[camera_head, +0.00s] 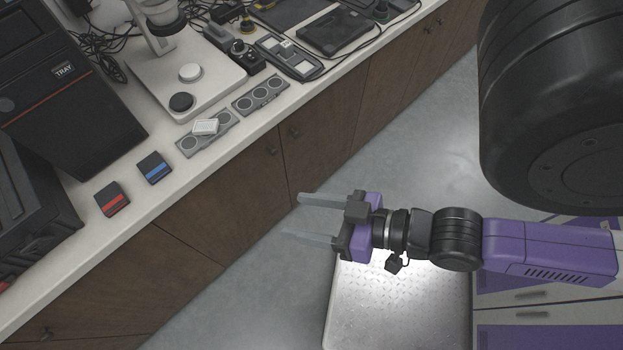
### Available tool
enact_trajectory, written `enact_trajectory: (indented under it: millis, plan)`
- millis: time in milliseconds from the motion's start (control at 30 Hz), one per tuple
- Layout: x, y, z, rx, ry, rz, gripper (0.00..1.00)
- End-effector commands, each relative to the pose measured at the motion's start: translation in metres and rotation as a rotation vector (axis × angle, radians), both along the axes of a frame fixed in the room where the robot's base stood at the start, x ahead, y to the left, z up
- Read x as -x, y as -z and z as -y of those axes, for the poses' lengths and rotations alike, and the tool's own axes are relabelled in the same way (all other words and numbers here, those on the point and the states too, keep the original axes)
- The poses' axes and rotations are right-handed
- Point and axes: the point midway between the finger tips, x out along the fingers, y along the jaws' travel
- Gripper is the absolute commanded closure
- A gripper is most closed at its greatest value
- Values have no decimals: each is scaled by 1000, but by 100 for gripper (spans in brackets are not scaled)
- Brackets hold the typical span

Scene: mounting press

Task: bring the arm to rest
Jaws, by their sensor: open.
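My gripper (312,219) is open and empty. Its two pale, flat fingers point left and stand well apart. It hangs in the air over the floor beside the bench, with nothing between the fingers. My arm (548,250), purple and black, reaches in from the right edge. A large black joint of mine fills the upper right. The fingers are apart from the bench in the picture; their exact distance from the cabinet front is hard to tell.
A white bench (155,205) with brown cabinet doors (215,215) runs diagonally. On it are a black machine (75,95), a red-striped block (111,199), a blue-striped block (154,168), a microscope-like stand (200,85) and a grey holder (261,95). Grey floor (425,140) is clear.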

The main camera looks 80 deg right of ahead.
Motion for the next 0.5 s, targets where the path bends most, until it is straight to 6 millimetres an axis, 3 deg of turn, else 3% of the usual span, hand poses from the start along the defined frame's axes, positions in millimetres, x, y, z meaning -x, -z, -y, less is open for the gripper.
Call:
enact_trajectory:
  millis: [100,200,500]
  plan:
    - [12,-24,-13,154,-109,37,41]
    - [15,-34,-18,217,-151,58,41]
    - [16,-37,-18,233,-159,63,41]
